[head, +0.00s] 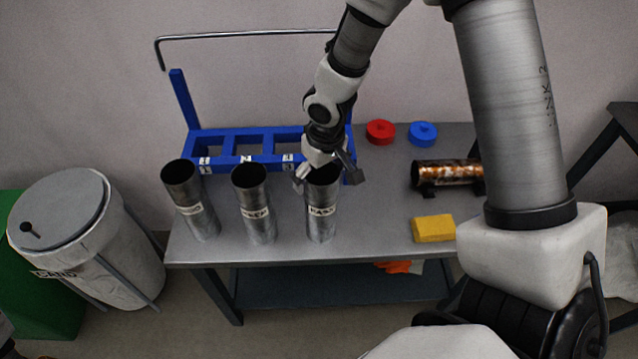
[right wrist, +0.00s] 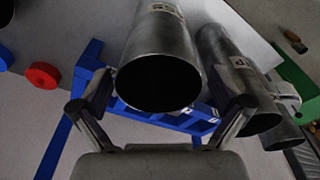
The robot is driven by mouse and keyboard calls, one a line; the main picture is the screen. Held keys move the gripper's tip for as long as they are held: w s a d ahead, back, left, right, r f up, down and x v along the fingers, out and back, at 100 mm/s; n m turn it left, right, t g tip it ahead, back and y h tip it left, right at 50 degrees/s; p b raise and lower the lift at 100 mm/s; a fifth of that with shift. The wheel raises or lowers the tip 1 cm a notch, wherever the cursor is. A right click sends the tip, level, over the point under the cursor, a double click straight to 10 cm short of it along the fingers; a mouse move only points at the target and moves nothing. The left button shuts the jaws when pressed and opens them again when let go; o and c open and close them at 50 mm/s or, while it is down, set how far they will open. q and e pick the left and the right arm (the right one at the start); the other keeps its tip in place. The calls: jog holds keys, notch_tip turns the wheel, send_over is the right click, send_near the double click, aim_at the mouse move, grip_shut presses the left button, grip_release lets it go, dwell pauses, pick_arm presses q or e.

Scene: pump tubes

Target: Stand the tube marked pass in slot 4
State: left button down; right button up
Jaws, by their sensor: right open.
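The tube marked PASS (head: 322,218) is a grey metal cylinder standing upright at the table's front, rightmost of three similar tubes. My right gripper (head: 327,178) is open at its top, with a finger on either side. In the right wrist view, a tube's dark mouth (right wrist: 160,82) lies between the open fingers (right wrist: 162,118); I cannot tell whether they touch it. The blue rack (head: 228,135) stands behind the tubes, with tags 1, 2 and 3 showing. My right gripper and arm hide its right end, so slot 4's tag is not visible. My left gripper is not in view.
Two other tubes, left (head: 198,215) and middle (head: 258,215), stand close by. A red disc (head: 381,132), a blue disc (head: 423,133), a rusty cylinder (head: 445,173) and a yellow block (head: 433,228) lie to the right. A grey bin (head: 90,240) stands left of the table (head: 375,215).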

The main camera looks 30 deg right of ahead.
jog(key=shift+s+f, duration=0.2)
jog(key=shift+f, duration=0.6)
jog(key=c, duration=1.7)
jog(key=shift+c, duration=0.3)
jog(key=shift+w+r, duration=0.1)
jog(key=shift+r, duration=0.05)
